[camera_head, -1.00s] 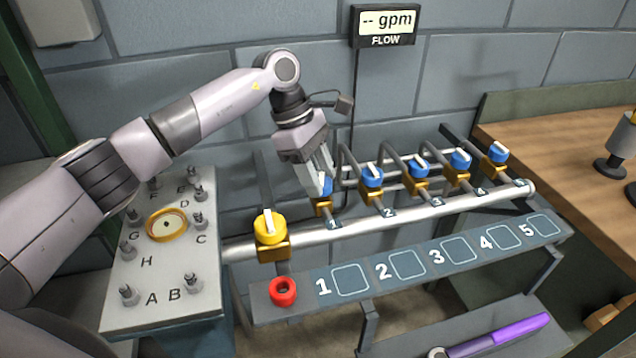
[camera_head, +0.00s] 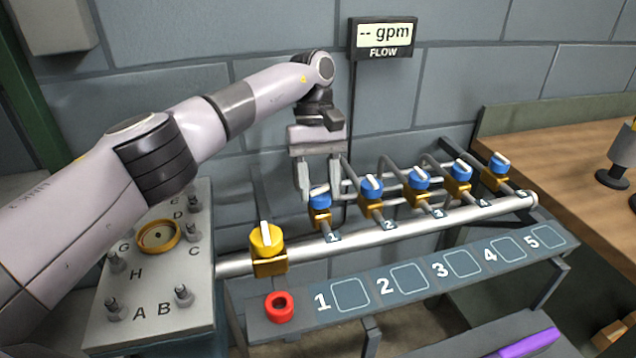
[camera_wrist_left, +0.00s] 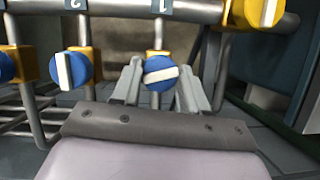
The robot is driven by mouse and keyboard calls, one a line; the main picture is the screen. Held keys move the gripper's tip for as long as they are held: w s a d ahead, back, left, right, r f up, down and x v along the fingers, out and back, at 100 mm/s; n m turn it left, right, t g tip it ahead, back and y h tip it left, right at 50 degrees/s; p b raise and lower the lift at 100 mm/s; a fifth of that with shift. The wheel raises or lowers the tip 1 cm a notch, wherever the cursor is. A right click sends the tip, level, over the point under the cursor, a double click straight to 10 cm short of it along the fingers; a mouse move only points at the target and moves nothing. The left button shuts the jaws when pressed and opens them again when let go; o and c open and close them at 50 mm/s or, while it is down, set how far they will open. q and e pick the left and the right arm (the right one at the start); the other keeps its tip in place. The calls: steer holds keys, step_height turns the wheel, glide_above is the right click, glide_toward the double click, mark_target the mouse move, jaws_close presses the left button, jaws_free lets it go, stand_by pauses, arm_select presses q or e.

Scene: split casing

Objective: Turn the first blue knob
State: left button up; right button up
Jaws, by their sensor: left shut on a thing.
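The first blue knob (camera_head: 320,201) has a white handle bar and sits on the brass valve above the label 1. My left gripper (camera_head: 318,190) reaches down to it from above, one finger on each side, and is shut on it. In the left wrist view the knob (camera_wrist_left: 160,73) lies between the two fingertips (camera_wrist_left: 157,85). There its white bar lies nearly crosswise, while the bar of the second blue knob (camera_wrist_left: 70,70) runs nearly lengthwise. The fingers partly hide the first knob in the head view. My right gripper is not in view.
More blue knobs stand in a row to the right, beginning with the second (camera_head: 371,188). A yellow knob (camera_head: 266,240) is at the left end of the silver pipe (camera_head: 400,232). The flow display (camera_head: 384,38) reads "-- gpm".

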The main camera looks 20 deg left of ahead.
arm_select(q)
steer(key=shift+w+r+m+y+p, duration=0.1)
steer(key=shift+m+y+p, duration=0.3)
steer(key=shift+m, duration=1.2)
steer(key=o, duration=1)
steer(key=shift+g, duration=0.3)
